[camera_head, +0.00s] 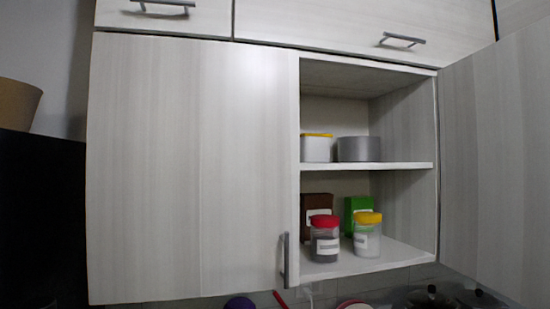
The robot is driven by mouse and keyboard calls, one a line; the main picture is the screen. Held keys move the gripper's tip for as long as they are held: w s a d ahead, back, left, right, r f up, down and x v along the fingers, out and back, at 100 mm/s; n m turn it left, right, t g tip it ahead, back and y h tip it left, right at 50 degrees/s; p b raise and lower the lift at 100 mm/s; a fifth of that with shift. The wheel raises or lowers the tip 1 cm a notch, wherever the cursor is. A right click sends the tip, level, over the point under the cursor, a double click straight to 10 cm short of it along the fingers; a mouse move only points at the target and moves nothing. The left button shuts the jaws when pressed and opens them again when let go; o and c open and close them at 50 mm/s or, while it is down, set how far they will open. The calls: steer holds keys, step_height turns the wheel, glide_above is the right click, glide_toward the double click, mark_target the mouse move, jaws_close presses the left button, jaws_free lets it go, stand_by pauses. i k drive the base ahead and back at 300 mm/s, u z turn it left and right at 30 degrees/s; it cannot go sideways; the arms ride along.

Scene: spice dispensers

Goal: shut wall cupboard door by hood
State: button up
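The wall cupboard's right door (498,165) stands open, swung out toward me at the right edge of the view. The open compartment shows an upper shelf (400,166) and a cupboard floor (395,256). The left door (190,170) is shut, with a grey vertical handle (284,262) at its lower right. The handle of the open door is not visible. No hood shows in this view. My gripper is not in view.
A jar with a red lid (324,238) and a jar with a yellow lid (368,235) stand near the cupboard's front edge. Behind them are a brown box (314,205) and a green box (356,206). Pots (430,298) show below right. A dark tall unit (40,220) is at left.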

mark_target(494, 101)
steer(key=u, duration=1.65)
steer(key=k, duration=1.75)
steer(key=z, duration=1.3)
steer(key=i, duration=1)
